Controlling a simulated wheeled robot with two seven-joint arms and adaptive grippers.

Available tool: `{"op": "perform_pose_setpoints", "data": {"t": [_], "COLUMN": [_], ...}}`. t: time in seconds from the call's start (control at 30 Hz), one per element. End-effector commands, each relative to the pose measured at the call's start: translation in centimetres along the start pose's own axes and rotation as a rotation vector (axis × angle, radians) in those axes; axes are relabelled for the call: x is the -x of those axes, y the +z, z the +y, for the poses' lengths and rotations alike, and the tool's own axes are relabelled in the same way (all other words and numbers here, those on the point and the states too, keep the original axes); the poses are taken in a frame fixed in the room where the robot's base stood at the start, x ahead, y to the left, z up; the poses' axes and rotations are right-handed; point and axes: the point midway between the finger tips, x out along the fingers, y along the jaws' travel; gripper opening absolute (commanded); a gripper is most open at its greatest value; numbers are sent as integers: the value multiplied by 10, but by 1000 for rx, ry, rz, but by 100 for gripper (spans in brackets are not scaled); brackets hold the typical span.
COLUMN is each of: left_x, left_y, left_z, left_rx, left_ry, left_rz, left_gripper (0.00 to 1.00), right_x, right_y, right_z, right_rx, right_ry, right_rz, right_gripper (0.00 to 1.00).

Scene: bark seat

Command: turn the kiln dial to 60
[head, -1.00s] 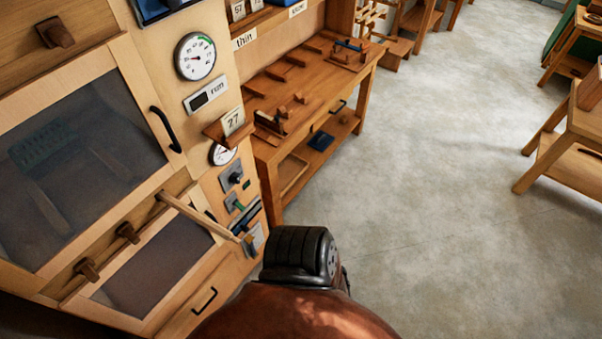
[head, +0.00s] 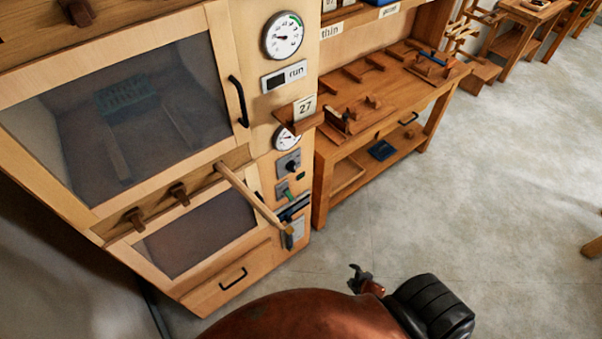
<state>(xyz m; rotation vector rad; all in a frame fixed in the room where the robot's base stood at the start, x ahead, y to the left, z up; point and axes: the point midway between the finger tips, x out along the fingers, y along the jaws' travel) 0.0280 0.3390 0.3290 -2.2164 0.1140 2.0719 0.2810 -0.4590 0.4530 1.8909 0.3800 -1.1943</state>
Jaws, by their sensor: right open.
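The kiln is a tall wooden cabinet (head: 218,284) at the left with a dark glass door. On its right-hand panel are a round white gauge with a green arc (head: 284,36) and a smaller round gauge (head: 286,138), partly covered by a small shelf. Below that is a dark knob on a grey plate (head: 288,163); its markings are too small to read. I cannot tell for sure which of these is the dial. My right gripper (head: 356,277) is small in view, open and empty, low over the floor, right of and apart from the panel. My left gripper is out of view.
A wooden bar (head: 250,198) sticks out from the kiln front, near the lower panel. A shelf with a card reading 27 (head: 304,108) juts out above the knob. A wooden bench (head: 405,92) stands right of the kiln.

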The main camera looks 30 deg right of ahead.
Motion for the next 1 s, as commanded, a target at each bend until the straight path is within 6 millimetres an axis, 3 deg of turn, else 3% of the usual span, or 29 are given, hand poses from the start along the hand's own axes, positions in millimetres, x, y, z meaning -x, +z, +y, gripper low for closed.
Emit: {"op": "perform_pose_setpoints", "data": {"t": [0.03,0.13,0.2,0.3,0.33,0.4,0.5,0.63,0.77,1.0], "left_x": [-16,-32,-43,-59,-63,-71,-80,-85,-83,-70], "left_y": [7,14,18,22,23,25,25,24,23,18], "left_z": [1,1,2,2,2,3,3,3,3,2], "left_rx": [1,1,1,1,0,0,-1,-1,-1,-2], "left_ry": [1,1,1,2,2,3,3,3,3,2], "left_rz": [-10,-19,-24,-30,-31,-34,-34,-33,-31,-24], "left_gripper": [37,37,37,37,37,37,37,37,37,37], "right_x": [-2,24,57,119,139,182,234,274,287,272], "right_y": [-18,-68,-109,-171,-188,-225,-264,-292,-305,-328], "right_z": [58,163,227,296,311,334,349,354,358,381], "right_rx": [169,533,801,1174,1276,1485,1710,1873,1925,1922], "right_ry": [104,316,480,718,785,927,1086,1208,1248,1251], "right_rz": [39,79,76,24,-1,-67,-172,-270,-310,-312], "right_gripper": [48,48,48,48,48,48,48,48,48,48]}}
